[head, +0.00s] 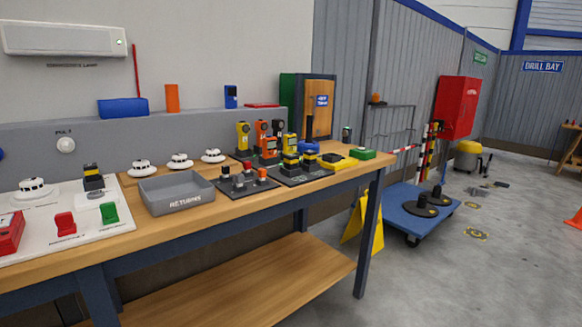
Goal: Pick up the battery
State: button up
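Small black blocks with yellow bands, which look like batteries, stand in two places on the workbench. One block (93,177) is upright at the white test board, behind a pale grey item. Others (290,162) stand on a dark tray (307,177) right of the middle. I cannot tell which one is the battery meant. My gripper is not in view, so its state and whether it holds anything do not show.
The wooden workbench (250,208) carries a grey RETURNS bin (177,192), white smoke detectors (179,161), yellow and orange handheld devices (243,137) and a white board with red and green switches. A yellow floor sign (363,228) and blue dolly (405,207) stand at right. Open floor lies beyond.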

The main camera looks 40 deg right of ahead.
aim_at(290, 161)
jog(key=z, duration=1.35)
